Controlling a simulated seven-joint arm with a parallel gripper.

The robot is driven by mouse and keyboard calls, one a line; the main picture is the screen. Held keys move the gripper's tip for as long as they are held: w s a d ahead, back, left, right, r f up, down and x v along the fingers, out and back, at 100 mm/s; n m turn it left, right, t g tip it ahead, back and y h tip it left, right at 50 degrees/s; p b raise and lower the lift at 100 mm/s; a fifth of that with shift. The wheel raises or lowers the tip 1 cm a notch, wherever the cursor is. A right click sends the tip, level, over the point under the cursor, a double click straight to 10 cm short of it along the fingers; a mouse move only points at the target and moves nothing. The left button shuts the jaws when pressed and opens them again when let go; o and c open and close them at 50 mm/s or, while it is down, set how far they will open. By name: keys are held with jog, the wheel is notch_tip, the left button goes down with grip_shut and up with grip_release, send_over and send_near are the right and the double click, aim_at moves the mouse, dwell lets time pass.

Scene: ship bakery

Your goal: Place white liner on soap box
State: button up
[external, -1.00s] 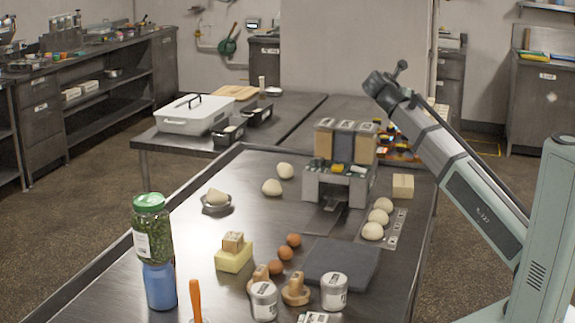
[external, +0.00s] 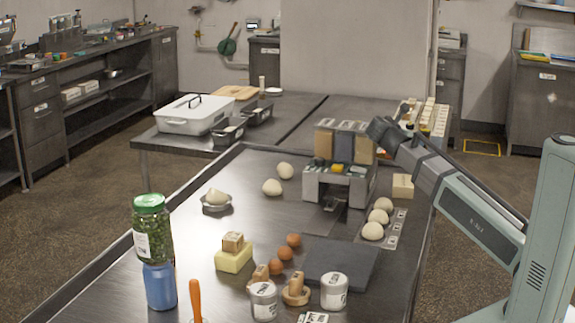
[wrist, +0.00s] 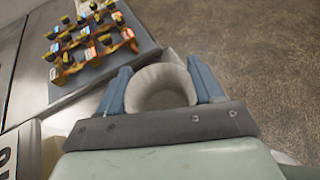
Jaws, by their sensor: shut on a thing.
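My gripper (wrist: 160,68) shows in the wrist view, with its two blue-grey fingers shut on a pale cup-shaped liner (wrist: 160,88). The liner is open towards the camera, with one finger at each side. It is held over the bare floor, beside the table edge. In the external view my arm reaches to the upper left, and I cannot make out the gripper or the liner there. A yellow block (external: 233,261) with a small tan box (external: 232,242) on top sits on the steel table. I cannot tell which thing is the soap box.
A tray of small dark-capped bottles (wrist: 90,45) lies left of the gripper in the wrist view. In the external view, a grey rack (external: 338,190), dough balls (external: 378,216), a dark slab (external: 338,265), white jars (external: 334,292) and a green-lidded jar (external: 152,225) crowd the table (external: 130,295).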

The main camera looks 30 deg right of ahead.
aim_at(405, 179)
jog(key=shift+f, duration=4.95)
jog(key=shift+f, duration=0.15)
jog(key=o, duration=0.7)
jog(key=shift+c, duration=0.2)
jog(key=shift+a+r, duration=0.2)
jog(key=shift+r, duration=0.05)
jog(key=v, duration=1.1)
jog(key=shift+a+r, duration=0.2)
jog(key=shift+s, duration=0.15)
